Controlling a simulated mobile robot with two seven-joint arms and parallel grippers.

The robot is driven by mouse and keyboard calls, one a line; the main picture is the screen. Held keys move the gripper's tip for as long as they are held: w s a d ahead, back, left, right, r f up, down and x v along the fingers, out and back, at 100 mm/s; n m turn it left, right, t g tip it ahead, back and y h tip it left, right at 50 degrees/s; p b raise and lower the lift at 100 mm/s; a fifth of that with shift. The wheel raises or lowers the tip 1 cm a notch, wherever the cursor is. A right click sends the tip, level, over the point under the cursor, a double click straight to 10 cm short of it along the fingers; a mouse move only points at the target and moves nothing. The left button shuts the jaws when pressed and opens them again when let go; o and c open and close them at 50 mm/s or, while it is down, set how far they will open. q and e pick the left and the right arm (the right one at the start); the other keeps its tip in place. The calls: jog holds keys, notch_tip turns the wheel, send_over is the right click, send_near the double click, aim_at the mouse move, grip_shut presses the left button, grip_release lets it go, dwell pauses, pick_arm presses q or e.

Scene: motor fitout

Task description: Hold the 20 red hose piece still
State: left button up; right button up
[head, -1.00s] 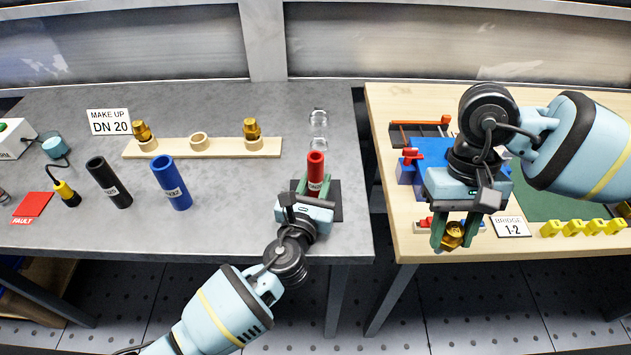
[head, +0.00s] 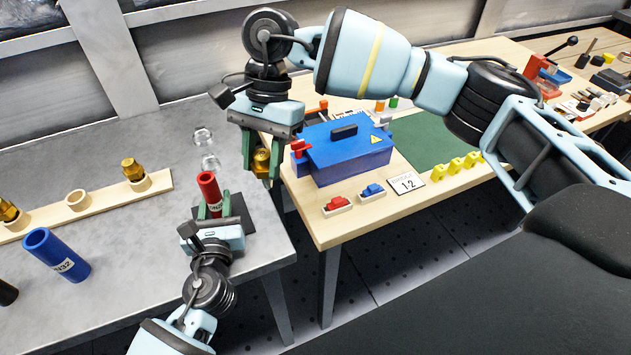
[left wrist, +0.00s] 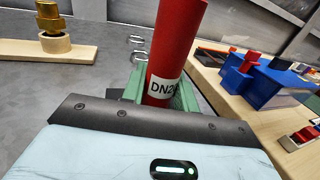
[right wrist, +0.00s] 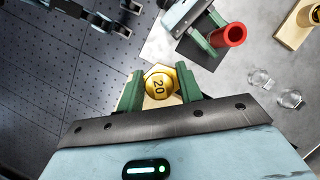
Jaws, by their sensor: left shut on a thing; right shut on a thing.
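The red hose piece (head: 209,190) stands upright on a dark mat (head: 239,212) near the right edge of the grey bench. My left gripper (head: 213,212) is shut around its lower part. In the left wrist view the hose (left wrist: 178,50) rises between the green fingers, with a label partly reading DN2. My right gripper (head: 261,163) is shut on a brass fitting (head: 261,158), held in the air to the right of the hose. In the right wrist view the fitting (right wrist: 160,84) shows a 20, and the hose's open end (right wrist: 232,35) is seen beyond it.
Clear rings (head: 206,150) lie behind the red hose. A blue box (head: 345,152) stands on the wooden table to the right.

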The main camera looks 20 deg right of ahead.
aim_at(198, 179)
jog(key=w+a+r+m+t, duration=0.1)
jog(key=w+a+r+m, duration=0.2)
jog(key=a+m, duration=0.1)
jog(key=w+a+r+m+t+y, duration=0.1)
jog(key=w+a+r+m, duration=0.2)
jog(key=a, duration=0.3)
jog(key=shift+w+m+t, duration=0.15)
jog(key=shift+m+t, duration=0.25)
jog(key=shift+m, duration=0.1)
jog(key=shift+f, duration=0.1)
jog(key=shift+f, duration=1.75)
jog(key=shift+f, duration=2.65)
jog(key=o, duration=1)
jog(key=shift+o, duration=0.4)
jog(key=o, duration=0.4)
jog(key=shift+r, duration=0.1)
